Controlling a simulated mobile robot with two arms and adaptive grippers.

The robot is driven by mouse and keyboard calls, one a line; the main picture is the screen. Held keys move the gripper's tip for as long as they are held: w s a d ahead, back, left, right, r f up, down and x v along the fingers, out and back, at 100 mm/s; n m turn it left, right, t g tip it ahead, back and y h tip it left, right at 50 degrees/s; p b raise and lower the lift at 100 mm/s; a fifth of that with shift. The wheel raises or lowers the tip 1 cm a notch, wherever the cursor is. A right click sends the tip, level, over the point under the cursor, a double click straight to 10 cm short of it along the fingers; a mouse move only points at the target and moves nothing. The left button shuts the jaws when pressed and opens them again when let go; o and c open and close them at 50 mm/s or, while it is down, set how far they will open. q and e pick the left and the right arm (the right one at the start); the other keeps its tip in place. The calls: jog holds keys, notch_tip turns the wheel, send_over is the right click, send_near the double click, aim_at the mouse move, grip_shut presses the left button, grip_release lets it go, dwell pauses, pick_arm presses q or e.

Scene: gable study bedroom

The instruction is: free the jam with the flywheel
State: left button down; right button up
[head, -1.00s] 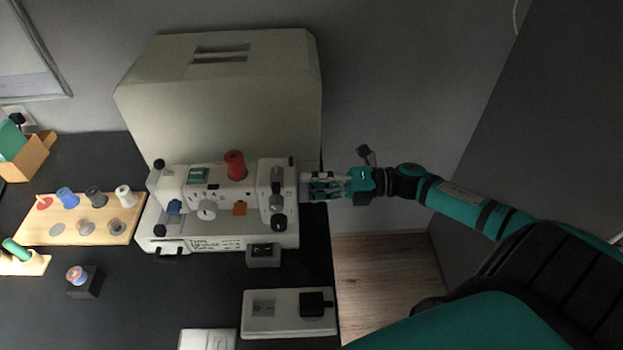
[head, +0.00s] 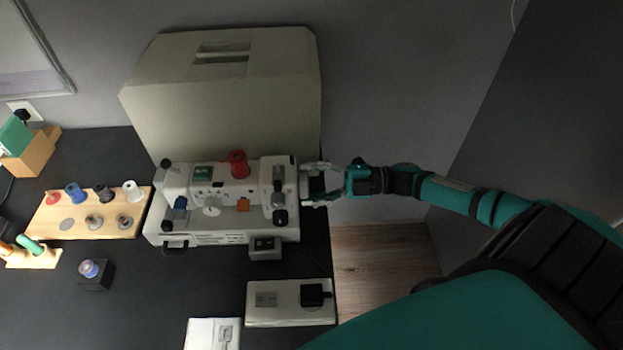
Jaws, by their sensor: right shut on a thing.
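The white sewing machine (head: 222,238) stands on the dark table with a red spool (head: 238,165) on top. My right gripper (head: 311,184) is at the machine's right end, with its fingers spread above and below the dark flywheel (head: 314,184) and shut on it. The fingers cover much of the flywheel, so its detail is hard to make out. The jam itself cannot be made out from here. My left gripper is not in view.
A large pale cover (head: 225,110) stands behind the machine. A wooden spool board (head: 60,222) lies to the left. A small switch box (head: 264,254) and a white power strip (head: 290,317) lie in front. The table's right edge is close to the gripper.

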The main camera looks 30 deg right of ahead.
jog(key=shift+m, duration=0.4)
jog(key=o, duration=1.2)
jog(key=shift+c, duration=0.2)
jog(key=v, duration=1.2)
jog(key=shift+f, duration=0.1)
